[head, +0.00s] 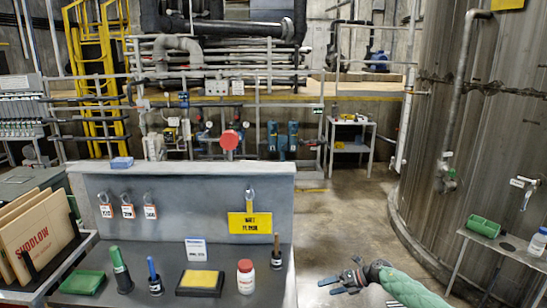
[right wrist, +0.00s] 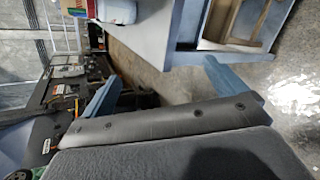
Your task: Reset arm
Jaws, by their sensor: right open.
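My right gripper (head: 345,280) is in the head view at the lower right of centre, to the right of the grey workbench and over the bare floor. Its arm has a green sleeve and comes in from the lower right. Its jaws are open, with nothing between them. In the right wrist view the two blue fingers (right wrist: 178,92) stand wide apart with nothing held. My left gripper is in neither view.
Concrete floor (head: 345,215) lies clear between.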

